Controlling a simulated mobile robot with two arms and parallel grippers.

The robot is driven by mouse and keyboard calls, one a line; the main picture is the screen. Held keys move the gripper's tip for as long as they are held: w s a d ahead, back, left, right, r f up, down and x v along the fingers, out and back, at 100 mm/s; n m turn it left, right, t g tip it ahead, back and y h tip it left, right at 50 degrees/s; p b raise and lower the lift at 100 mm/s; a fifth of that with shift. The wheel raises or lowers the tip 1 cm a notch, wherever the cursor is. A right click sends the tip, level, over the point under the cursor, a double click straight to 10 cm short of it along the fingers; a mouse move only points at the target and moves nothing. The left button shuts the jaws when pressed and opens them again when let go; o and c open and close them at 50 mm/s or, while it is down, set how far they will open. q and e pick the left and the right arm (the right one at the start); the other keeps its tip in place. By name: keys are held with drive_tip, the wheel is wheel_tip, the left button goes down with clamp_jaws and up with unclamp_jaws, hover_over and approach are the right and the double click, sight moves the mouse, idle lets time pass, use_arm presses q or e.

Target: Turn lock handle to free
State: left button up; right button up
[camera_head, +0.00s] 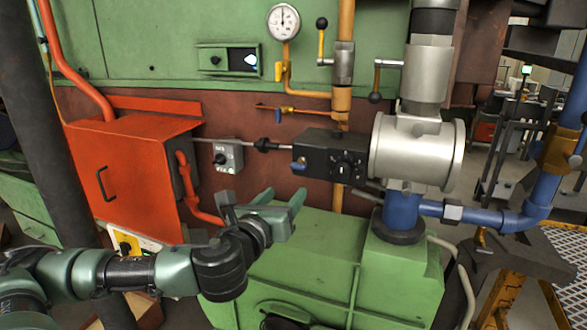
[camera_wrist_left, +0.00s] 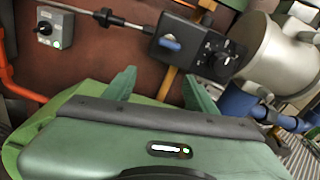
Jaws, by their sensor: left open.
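A black box (camera_head: 326,158) is mounted left of a grey metal cylinder (camera_head: 415,150). It carries a small blue handle (camera_head: 299,165) at its lower left and a black knob (camera_head: 345,168) with white marks on its front. Which of these is the lock handle is not labelled legibly. In the left wrist view the blue handle (camera_wrist_left: 170,43) and the knob (camera_wrist_left: 222,58) both show clearly. My left gripper (camera_head: 281,197) is open and empty, below and in front of the box, fingers pointing toward it and touching nothing. My right gripper is in neither view.
A grey switch box (camera_head: 228,156) sits on the brown wall left of the black box, behind a thin rod. An orange cabinet (camera_head: 130,170) stands at the left. A green housing (camera_head: 310,265) lies below my left gripper. Blue pipes (camera_head: 480,215) run at the right.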

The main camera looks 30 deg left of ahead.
sight(297, 166)
use_arm(q)
drive_tip(key=w+r+p, duration=0.1)
drive_tip(key=w+r+m, duration=0.1)
drive_tip(key=w, duration=0.1)
drive_tip(key=w+a+r+m+p, duration=0.1)
drive_tip(key=w, duration=0.1)
drive_tip(key=shift+r+t+p, duration=0.35)
drive_tip(key=shift+t, duration=0.05)
drive_tip(key=shift+w+a, duration=0.1)
drive_tip(key=shift+w, duration=0.5)
drive_tip(key=shift+w+f, duration=0.1)
drive_tip(key=shift+a, duration=0.1)
drive_tip(key=shift+c, duration=1.2)
clamp_jaws()
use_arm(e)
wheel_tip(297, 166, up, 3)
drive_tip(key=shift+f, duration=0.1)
